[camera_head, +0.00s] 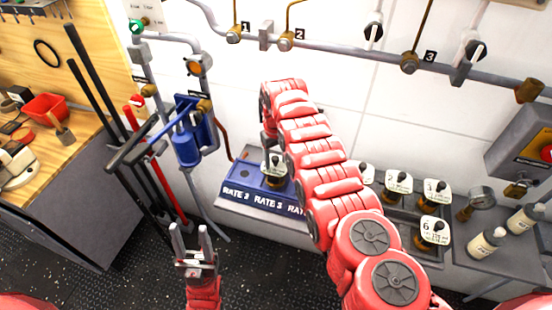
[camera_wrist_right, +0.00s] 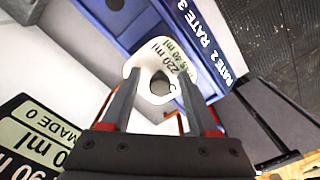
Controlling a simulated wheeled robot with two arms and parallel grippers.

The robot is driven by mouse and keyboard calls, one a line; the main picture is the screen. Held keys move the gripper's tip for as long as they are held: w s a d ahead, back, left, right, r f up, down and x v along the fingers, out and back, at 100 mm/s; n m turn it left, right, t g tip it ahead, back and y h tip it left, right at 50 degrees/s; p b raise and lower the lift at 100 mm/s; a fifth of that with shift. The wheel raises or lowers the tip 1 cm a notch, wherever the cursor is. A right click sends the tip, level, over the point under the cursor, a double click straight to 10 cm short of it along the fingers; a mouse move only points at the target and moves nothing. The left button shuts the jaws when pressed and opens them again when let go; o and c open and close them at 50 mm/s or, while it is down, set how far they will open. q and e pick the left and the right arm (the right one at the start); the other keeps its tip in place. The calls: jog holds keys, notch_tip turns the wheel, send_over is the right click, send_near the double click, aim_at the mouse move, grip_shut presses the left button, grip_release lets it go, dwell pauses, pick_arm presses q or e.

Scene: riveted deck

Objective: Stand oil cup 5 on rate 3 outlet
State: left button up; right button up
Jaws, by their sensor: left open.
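A dark outlet (camera_wrist_right: 116,4) is bare near RATE 3. My left gripper (camera_head: 192,232) is open and empty, low in front.
Several tagged oil cups stand in a grey tray (camera_head: 408,215) right of my right arm. A blue device (camera_head: 187,140) and pipes hang on the wall left of the box. White bottles (camera_head: 487,243) stand far right. A wooden bench (camera_head: 55,150) is at left.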

jog(key=shift+r, duration=0.1)
dwell(0.3)
notch_tip(320, 180, up, 8)
jog(key=b, duration=0.2)
jog(key=shift+w+b, duration=0.1)
jog(key=shift+b, duration=0.3)
jog(key=shift+r+p, duration=0.35)
jog(key=shift+r, duration=1.65)
